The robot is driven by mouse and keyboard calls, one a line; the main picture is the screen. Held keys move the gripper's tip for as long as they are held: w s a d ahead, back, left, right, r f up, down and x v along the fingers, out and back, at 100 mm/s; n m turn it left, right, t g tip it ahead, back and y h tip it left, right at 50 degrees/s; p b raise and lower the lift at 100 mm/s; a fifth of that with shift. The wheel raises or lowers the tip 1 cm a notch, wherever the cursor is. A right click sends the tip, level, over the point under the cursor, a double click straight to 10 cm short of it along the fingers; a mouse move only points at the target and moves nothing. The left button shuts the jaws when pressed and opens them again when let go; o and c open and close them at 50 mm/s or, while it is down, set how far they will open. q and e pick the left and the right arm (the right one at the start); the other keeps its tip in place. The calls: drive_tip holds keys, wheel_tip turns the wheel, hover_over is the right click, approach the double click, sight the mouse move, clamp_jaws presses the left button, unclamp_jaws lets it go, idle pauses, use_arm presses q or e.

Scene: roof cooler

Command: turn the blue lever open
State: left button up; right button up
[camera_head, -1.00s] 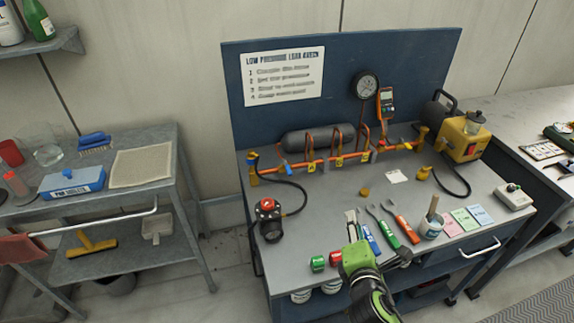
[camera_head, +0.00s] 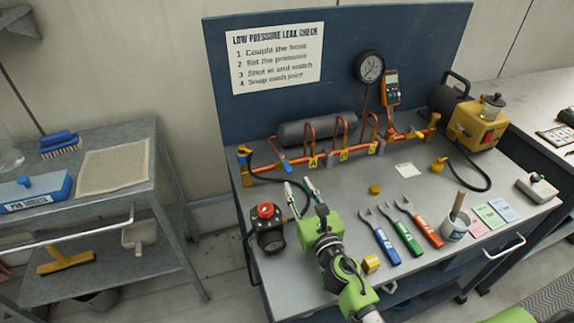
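The small blue lever (camera_head: 286,166) hangs from the orange pipe (camera_head: 325,161) near its left end, on the bench. My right gripper (camera_head: 299,185), green with two slim light-tipped fingers, reaches up from the bench front. Its fingers are apart with nothing seen between them. The tips are just below the blue lever in the picture, apparently short of it.
A black device with a red knob (camera_head: 267,211) stands left of my gripper, its hose running to the pipe's left end. Blue, green and red-handled wrenches (camera_head: 409,238) lie to the right. A grey tank (camera_head: 307,132) lies behind the pipe. Bench space between pipe and wrenches is mostly clear.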

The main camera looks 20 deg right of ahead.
sight(290, 172)
drive_tip(key=w, duration=0.9)
drive_tip(key=shift+w+a, duration=0.1)
drive_tip(key=shift+w, duration=0.25)
use_arm(q)
drive_tip(key=shift+w, duration=0.95)
use_arm(e)
clamp_jaws()
